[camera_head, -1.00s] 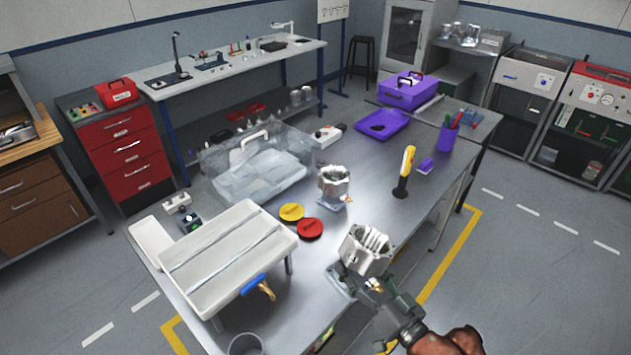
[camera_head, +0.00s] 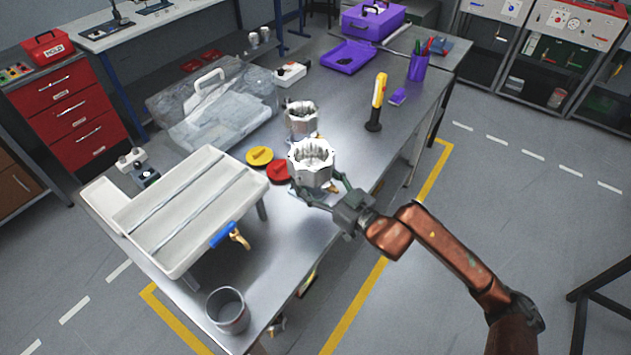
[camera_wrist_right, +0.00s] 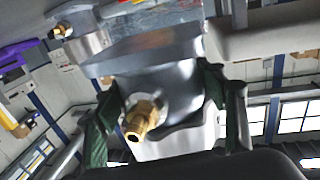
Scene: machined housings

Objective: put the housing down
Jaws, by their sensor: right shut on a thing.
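A silvery machined housing (camera_head: 312,163) with a toothed open top is held upright by my right gripper (camera_head: 325,190) at the near side of the metal table. In the wrist view the green fingers of the right gripper (camera_wrist_right: 162,105) close on both sides of the housing (camera_wrist_right: 155,75), and its brass fitting faces the camera. I cannot tell whether its flange touches the table. A second, similar housing (camera_head: 301,118) stands just behind it; it also shows at upper left in the wrist view (camera_wrist_right: 85,38). My left gripper is not in view.
Yellow (camera_head: 260,156) and red (camera_head: 279,170) discs lie left of the held housing, the red one close. A white tray stand (camera_head: 190,210), a clear box (camera_head: 212,110), a grey cup (camera_head: 228,311) and a yellow-handled tool (camera_head: 378,98) surround it. Bare table (camera_head: 285,240) lies in front.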

